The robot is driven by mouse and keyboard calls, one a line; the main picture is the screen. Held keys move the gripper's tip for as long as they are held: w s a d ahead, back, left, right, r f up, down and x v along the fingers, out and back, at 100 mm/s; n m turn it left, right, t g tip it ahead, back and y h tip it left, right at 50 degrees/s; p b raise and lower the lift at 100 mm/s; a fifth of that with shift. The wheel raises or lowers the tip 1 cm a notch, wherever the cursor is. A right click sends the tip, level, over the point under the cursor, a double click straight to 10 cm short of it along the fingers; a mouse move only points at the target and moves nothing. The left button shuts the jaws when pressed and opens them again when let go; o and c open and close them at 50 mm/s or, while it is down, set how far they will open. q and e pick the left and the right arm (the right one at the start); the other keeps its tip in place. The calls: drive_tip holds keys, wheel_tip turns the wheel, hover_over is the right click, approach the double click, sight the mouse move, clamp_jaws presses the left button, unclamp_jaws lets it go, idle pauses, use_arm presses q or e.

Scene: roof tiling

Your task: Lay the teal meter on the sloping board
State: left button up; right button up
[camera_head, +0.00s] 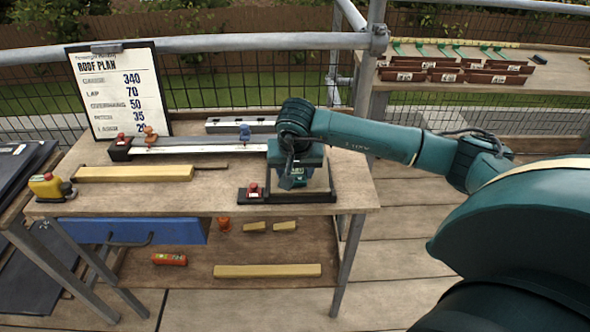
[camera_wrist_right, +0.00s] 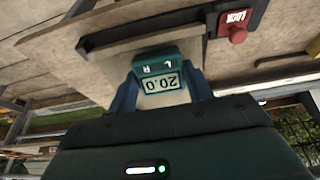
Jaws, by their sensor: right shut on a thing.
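The teal meter (camera_wrist_right: 160,70) shows in the right wrist view with its display reading 20.0. It sits between the two fingers of my right gripper (camera_wrist_right: 162,88), which is shut on it. In the head view the right gripper (camera_head: 291,182) points down over the sloping board (camera_head: 322,180), a pale plate on a black base at the bench's right front. The board also shows behind the meter in the wrist view (camera_wrist_right: 118,62). Whether the meter touches the board, I cannot tell. My left gripper is not in view.
A red lock knob (camera_head: 253,188) stands at the left of the board's base. The bench (camera_head: 150,200) also carries a long metal rail (camera_head: 200,145), a yellow wooden strip (camera_head: 135,174) and a yellow tool (camera_head: 48,187). A roof plan clipboard (camera_head: 118,90) stands behind.

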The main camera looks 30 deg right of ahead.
drive_tip(key=shift+f, duration=0.15)
idle(0.3)
drive_tip(key=shift+s+a+f, duration=0.1)
drive_tip(key=shift+s+a, duration=0.05)
drive_tip(key=shift+s, duration=0.1)
idle(0.4)
drive_tip(key=o, duration=1)
drive_tip(key=shift+p+v, duration=2.05)
drive_tip(key=shift+v, duration=1.45)
